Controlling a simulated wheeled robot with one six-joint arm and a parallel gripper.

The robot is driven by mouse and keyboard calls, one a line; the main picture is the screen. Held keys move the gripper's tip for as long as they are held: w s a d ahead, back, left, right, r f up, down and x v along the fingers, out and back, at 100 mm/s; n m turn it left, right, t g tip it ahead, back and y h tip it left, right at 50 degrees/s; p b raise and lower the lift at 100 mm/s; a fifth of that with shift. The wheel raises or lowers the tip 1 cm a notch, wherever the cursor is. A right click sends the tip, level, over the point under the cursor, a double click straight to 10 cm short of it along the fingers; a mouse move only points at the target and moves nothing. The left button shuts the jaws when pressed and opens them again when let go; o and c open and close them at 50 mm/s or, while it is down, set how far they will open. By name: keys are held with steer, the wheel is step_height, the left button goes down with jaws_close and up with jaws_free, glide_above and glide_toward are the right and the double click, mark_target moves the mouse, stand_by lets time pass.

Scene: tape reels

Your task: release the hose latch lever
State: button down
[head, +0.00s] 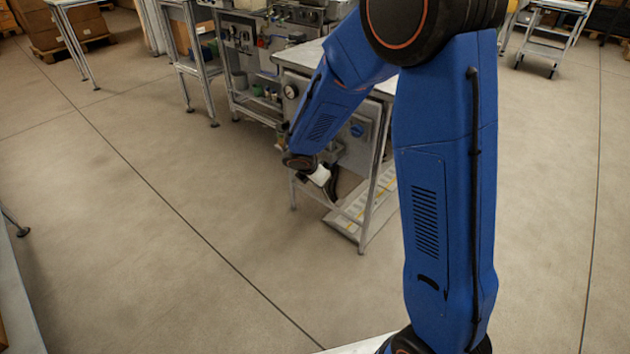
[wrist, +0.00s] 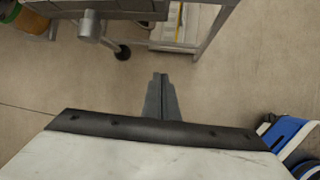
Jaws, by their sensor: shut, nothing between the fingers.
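My gripper (wrist: 160,78) is shut, with its two dark fingers together and nothing held. In the head view my gripper (head: 334,184) hangs low in front of the panel stand (head: 354,157). I cannot clearly make out the hose latch lever in either view. In the wrist view a grey cylindrical fitting (wrist: 90,26) sticks out from the machine's edge. A round black knob or foot (wrist: 122,53) shows beside it; I cannot tell which. The gripper is apart from both. My arm hides part of the panel in the head view.
The stand carries a round gauge (head: 292,90) and a blue knob (head: 357,129). A low shelf with yellow marks (head: 352,218) lies under it. A machine bench (head: 250,70) stands behind to the left. The floor (head: 130,220) at left is clear.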

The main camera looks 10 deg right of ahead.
steer(key=s+r, duration=0.3)
steer(key=s, duration=0.4)
steer(key=shift+d, duration=0.35)
steer(key=s+d+r+m, duration=0.9)
steer(key=s+r+m, duration=0.2)
steer(key=r+m, duration=0.15)
steer(key=s+r+m+y, duration=0.1)
steer(key=s+r+m, duration=0.2)
steer(key=s+m, duration=0.3)
steer(key=s+r+m+y, duration=0.2)
steer(key=s+r+m, duration=0.2)
steer(key=s, duration=0.8)
steer(key=shift+s+r+m, duration=0.15)
steer(key=shift+s+m, duration=0.15)
steer(key=shift+m, duration=0.75)
